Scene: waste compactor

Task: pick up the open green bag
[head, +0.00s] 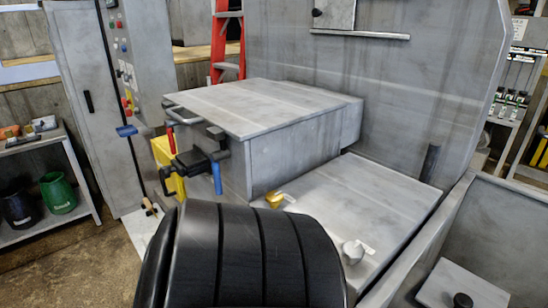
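A green open-topped container that looks like the open green bag (60,194) stands upright on the lower shelf of a grey rack at the far left. Its opening faces up; its contents are too small to make out. A similar dark container (19,208) stands just left of it, with a small gap between them. Neither of my grippers shows in the head view, so I cannot see where they are relative to the bag.
The grey rack (75,157) holds small items on top. A grey machine (250,110) with handles and a control panel fills the middle. A large black ribbed shape hides the lower centre. A red ladder (228,40) stands behind. Brown floor (75,270) before the rack is clear.

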